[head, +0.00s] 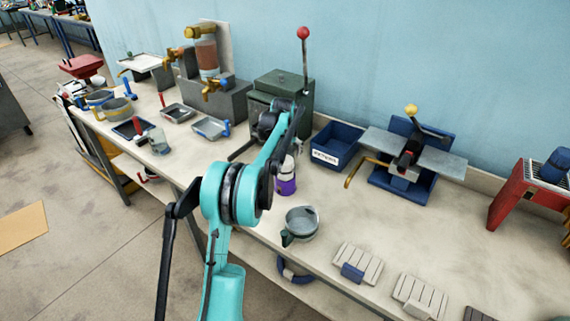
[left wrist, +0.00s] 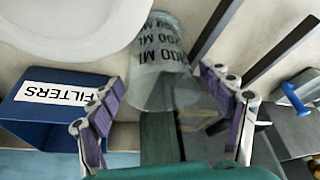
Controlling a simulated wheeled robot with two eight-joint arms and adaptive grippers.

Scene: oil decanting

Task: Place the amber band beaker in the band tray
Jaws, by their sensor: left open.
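In the left wrist view, a clear beaker (left wrist: 158,65) with black ML markings sits between the two purple-padded fingers of my left gripper (left wrist: 163,82). The fingers stand apart on either side of it, with no clear contact. Its lower part is blurred and its band colour cannot be told. In the head view my teal left arm reaches over the bench and hides much of this spot. A purple and whitish patch (head: 286,180) shows below the wrist. A glass beaker (head: 158,140) stands farther left, near a dark tray (head: 130,130). Which tray is the band tray is unclear. My right gripper is out of view.
A blue FILTERS bin (head: 337,145) stands right of my left arm, also in the wrist view (left wrist: 58,105). A green machine (head: 283,92) stands behind. A grey pitcher (head: 301,222) is in front. Metal trays (head: 210,128) lie left.

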